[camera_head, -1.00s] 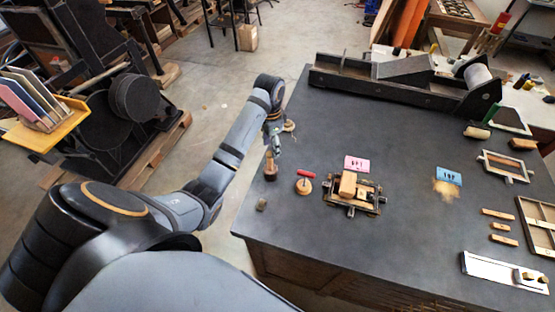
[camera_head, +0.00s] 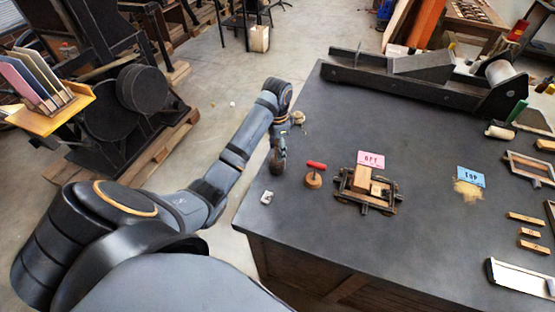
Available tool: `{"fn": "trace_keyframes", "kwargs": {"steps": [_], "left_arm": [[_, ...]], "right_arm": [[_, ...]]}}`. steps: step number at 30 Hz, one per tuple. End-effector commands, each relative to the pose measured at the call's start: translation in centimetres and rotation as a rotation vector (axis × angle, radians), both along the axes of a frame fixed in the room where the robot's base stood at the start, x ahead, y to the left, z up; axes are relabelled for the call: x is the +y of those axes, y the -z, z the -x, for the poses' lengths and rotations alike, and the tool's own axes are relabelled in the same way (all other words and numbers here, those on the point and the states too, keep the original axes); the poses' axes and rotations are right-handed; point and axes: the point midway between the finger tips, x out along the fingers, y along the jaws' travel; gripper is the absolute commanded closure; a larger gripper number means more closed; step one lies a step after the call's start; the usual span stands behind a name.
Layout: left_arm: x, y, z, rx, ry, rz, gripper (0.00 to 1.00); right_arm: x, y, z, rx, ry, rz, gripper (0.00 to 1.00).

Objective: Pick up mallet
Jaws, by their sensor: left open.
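My left gripper (camera_head: 278,158) points down at the left edge of the dark table, and its jaws are open. A small brown wooden piece with an upright handle, which may be the mallet, stood at this spot earlier. Now the gripper largely covers it, and I cannot tell whether they touch. Just right of the gripper is a round wooden piece with a red handle (camera_head: 316,166), standing apart from it. My right gripper is not in view.
A small pale item (camera_head: 267,197) lies near the table's front left corner. A round tan item (camera_head: 298,118) sits behind the gripper. A small press frame with wooden blocks (camera_head: 365,191) is to the right. A long dark press (camera_head: 430,80) lines the back. The front middle of the table (camera_head: 400,240) is clear.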

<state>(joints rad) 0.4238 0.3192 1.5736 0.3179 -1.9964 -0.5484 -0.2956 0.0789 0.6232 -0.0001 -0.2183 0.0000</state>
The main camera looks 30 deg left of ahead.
Motion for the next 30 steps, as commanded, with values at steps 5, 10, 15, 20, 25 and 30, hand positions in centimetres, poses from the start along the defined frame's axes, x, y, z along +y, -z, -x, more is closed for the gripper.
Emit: {"fn": "trace_keyframes", "kwargs": {"steps": [5,10,15,20,25,30], "left_arm": [[-0.1,1.9,0.0,0.001,0.001,0.002,0.50],[-0.1,2.0,0.0,0.000,0.001,0.002,0.53],[-0.1,2.0,0.0,0.001,0.001,0.002,0.76],[-0.1,2.0,0.0,0.001,0.001,0.002,0.98],[-0.1,1.9,0.0,0.000,0.001,0.001,1.00],[-0.1,1.9,0.0,0.000,0.001,0.001,1.00]], "right_arm": [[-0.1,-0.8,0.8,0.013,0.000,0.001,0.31],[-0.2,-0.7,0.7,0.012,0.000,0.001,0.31],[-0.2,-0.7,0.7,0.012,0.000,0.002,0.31],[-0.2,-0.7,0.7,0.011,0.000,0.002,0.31],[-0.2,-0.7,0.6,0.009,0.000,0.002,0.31],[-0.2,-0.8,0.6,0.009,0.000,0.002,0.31]]}}
